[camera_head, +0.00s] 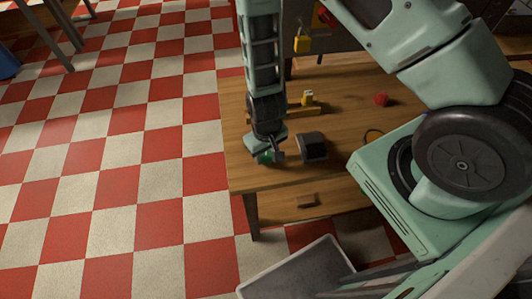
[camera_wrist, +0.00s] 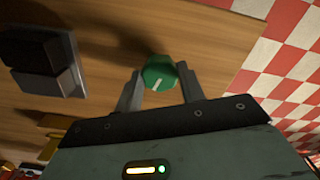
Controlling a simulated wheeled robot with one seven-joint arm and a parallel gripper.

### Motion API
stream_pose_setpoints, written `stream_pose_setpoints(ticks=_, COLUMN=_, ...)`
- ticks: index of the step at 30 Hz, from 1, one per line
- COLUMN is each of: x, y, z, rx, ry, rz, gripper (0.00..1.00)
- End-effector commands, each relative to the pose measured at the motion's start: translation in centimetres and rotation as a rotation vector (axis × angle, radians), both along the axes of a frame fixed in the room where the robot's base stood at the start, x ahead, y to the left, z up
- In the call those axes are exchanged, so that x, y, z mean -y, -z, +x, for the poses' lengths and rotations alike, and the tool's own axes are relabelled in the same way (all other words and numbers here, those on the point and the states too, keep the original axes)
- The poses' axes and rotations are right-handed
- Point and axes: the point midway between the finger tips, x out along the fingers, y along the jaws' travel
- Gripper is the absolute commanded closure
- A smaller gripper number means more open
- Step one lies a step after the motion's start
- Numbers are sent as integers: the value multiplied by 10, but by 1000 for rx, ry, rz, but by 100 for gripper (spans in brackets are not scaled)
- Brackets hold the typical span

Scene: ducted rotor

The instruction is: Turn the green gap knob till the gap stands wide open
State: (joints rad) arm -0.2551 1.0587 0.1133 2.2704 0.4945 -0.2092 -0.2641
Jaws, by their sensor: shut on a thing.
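The green gap knob (camera_wrist: 160,73) shows in the wrist view as a faceted cap with a white pointer line. The line slants, its lower end toward the lower left. My gripper (camera_wrist: 158,80) is shut on the knob, one finger on each side. In the head view the knob (camera_head: 265,157) is a small green patch under my gripper (camera_head: 270,155), near the table's left front part. A dark block with a grey base (camera_wrist: 45,68) stands beside the knob, apart from it. The gap itself cannot be made out in either view.
The wooden table (camera_head: 345,157) also bears the dark block (camera_head: 312,147), a yellow item (camera_head: 308,99) and a red object (camera_head: 381,99). A grey tray (camera_head: 300,272) is below the table's front. Open checkered floor (camera_head: 120,150) lies to the left.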

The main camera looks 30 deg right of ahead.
Motion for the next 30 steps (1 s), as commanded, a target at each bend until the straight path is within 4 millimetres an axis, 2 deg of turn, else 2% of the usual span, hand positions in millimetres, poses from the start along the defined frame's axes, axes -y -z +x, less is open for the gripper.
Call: stream_pose_setpoints(ticks=30, x=-1, y=1, z=0, rx=0, ry=961, rz=0, gripper=84)
